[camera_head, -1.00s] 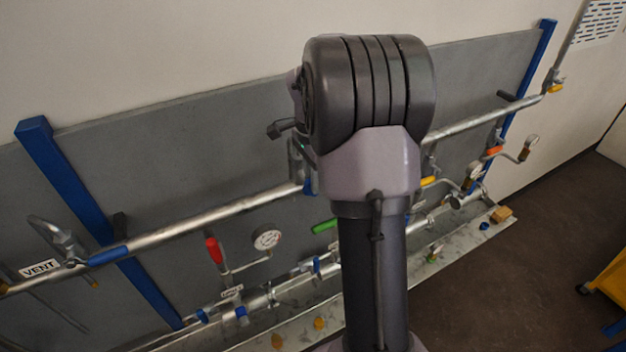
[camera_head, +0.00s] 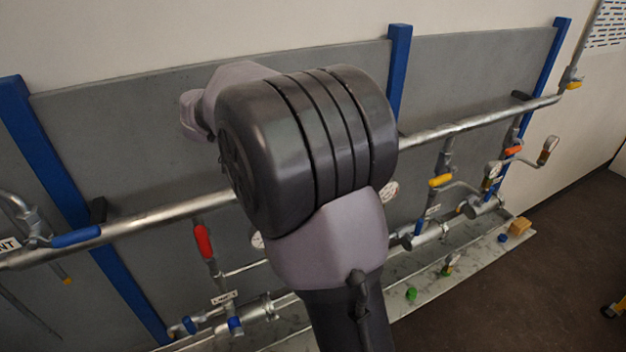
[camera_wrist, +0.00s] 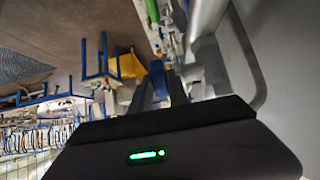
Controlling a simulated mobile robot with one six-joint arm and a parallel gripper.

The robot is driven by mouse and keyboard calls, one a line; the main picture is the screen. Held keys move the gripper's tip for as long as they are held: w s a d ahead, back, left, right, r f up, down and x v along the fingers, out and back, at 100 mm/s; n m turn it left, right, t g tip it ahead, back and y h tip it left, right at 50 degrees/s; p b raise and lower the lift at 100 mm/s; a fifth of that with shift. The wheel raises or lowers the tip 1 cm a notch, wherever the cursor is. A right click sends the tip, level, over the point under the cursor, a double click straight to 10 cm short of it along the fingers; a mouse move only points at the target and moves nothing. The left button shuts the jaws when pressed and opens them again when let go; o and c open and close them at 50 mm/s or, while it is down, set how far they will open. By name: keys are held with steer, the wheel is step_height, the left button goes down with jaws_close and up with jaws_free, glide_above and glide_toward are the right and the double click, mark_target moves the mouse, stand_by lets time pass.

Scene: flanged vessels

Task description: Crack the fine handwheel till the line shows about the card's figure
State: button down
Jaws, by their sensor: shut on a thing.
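In the wrist view my gripper (camera_wrist: 160,88) is shut on a small blue part (camera_wrist: 158,78) between its dark fingers. I cannot tell whether this part is the fine handwheel. In the head view my arm hides the gripper. One round gauge (camera_head: 389,192) and another gauge (camera_head: 257,240) are partly covered by my arm, and their readings are not legible.
A long silver pipe (camera_head: 150,218) runs along the grey panel (camera_head: 120,130) between blue posts (camera_head: 45,150). A red lever (camera_head: 203,242), a blue lever (camera_head: 77,237) and a yellow lever (camera_head: 440,181) stick out. A tray ledge (camera_head: 470,262) lies below.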

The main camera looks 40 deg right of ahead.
steer(key=h+b, duration=0.2)
steer(key=f+g+h+b, duration=0.1)
steer(key=h+b, duration=0.1)
steer(key=shift+a+f, duration=0.1)
steer(key=shift+a, duration=0.15)
steer(key=shift+h+b, duration=0.7)
steer(key=shift+h, duration=0.2)
steer(key=shift+g, duration=0.4)
steer(key=c, duration=1.5)
jaws_free()
steer(key=shift+c, duration=0.2)
steer(key=p+v, duration=0.3)
steer(key=v, duration=1.4)
steer(key=shift+a+f, duration=0.2)
